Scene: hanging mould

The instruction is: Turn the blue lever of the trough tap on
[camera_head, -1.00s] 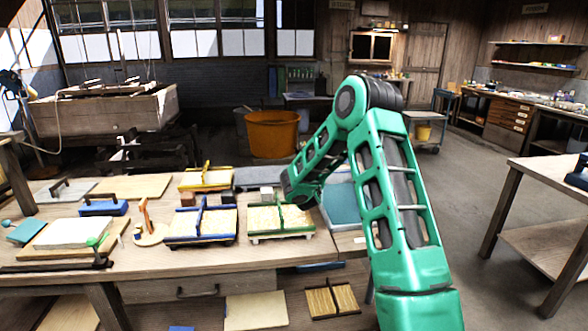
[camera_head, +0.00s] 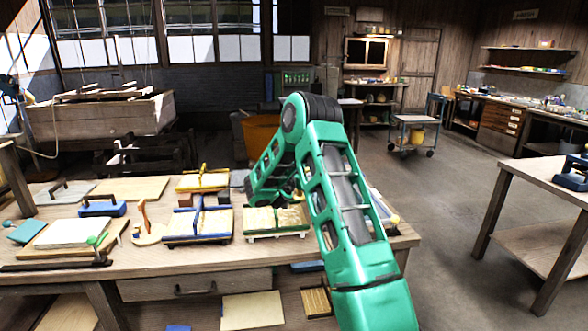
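The wooden trough (camera_head: 105,115) stands at the back left, behind the workbench. At the far left edge a small dark tap-like fitting (camera_head: 8,86) with a bluish part and a pale hose shows beside the trough. It is too small to tell a lever's position. My green arm (camera_head: 335,195) rises from the bottom, bends at the elbow and reaches down to the left over the bench. My gripper (camera_head: 265,192) is at the low end of the forearm, near the green-barred mould, far right of the trough. Its fingers cannot be made out.
The workbench (camera_head: 140,262) lies in front, with a blue-barred mould (camera_head: 198,222), a green-barred mould (camera_head: 276,221), a yellow-barred mould (camera_head: 203,180) and a white slab (camera_head: 75,232). An orange tub (camera_head: 262,132) stands behind it. Clear floor (camera_head: 450,200) lies to the right.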

